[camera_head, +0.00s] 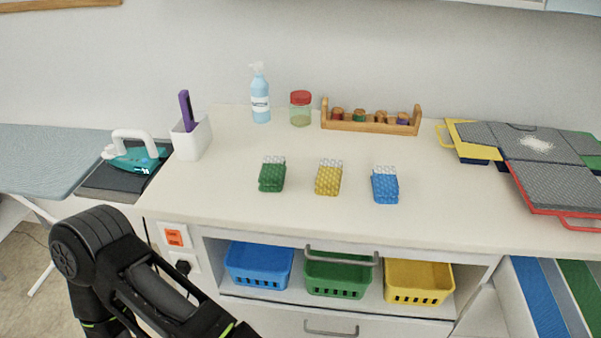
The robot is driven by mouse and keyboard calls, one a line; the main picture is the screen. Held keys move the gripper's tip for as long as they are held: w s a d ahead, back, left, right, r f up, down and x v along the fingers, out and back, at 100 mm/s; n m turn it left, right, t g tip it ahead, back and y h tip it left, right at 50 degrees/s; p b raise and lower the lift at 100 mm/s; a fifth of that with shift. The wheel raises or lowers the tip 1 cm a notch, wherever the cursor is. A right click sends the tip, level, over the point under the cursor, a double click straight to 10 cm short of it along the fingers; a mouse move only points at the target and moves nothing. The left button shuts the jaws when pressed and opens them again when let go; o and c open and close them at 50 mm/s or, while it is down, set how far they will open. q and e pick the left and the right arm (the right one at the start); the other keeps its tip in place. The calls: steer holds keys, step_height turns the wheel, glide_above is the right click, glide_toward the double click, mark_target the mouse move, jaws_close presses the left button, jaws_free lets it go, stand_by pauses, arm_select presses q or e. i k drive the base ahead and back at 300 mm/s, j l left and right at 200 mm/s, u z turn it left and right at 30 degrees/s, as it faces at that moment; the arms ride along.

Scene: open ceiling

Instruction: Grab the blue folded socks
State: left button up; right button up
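The blue folded socks (385,186) lie on the white countertop (240,210), right of the middle, with a white part at their far end. Yellow folded socks (329,178) and green folded socks (271,175) lie in a row to their left, apart from each other. My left arm comes in at the lower left, in front of the cabinet. Its gripper is out of the picture below. My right arm and gripper are not in view.
Blue (259,266), green (338,275) and yellow (418,282) baskets sit on the shelf below. A spray bottle (260,97), jar (300,109) and wooden rack (371,121) stand at the back. An iron (137,156) is left; a folding board (533,155) is right. Counter around the socks is clear.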

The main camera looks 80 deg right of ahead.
mark_target(385, 185)
steer(key=i, duration=1.1)
steer(key=z, duration=5.3)
